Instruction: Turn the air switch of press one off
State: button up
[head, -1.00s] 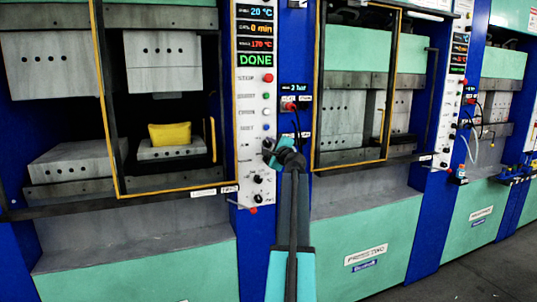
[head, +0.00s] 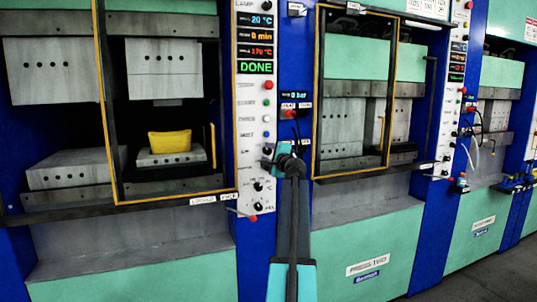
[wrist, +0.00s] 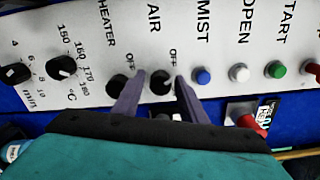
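The control panel (head: 256,110) of the left-hand press stands between two presses in the head view and shows DONE. In the wrist view the black AIR knob (wrist: 160,82) lies between my gripper's two fingers (wrist: 159,77), with OFF printed just above its right side. The fingers are apart, one on each side of the knob; contact is unclear. The knob's pointer is too small to read surely. In the head view my gripper (head: 269,160) is at the panel's right edge and partly hides the knobs there. The pressure display (head: 293,96) appears to read 0 bar.
The HEATER knob (wrist: 117,85) sits close outside the left finger, and the blue MIST button (wrist: 202,76) outside the right one. A yellow block (head: 170,141) lies on the left press's lower plate. The open yellow-edged guard (head: 318,100) stands right of the panel.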

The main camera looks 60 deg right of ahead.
jog(key=shift+o, duration=0.2)
jog(key=shift+s, duration=0.1)
jog(key=b+v, duration=0.1)
jog(key=v, duration=1.2)
jog(key=shift+s+a, duration=0.2)
jog(key=shift+a, duration=0.1)
dwell(0.6)
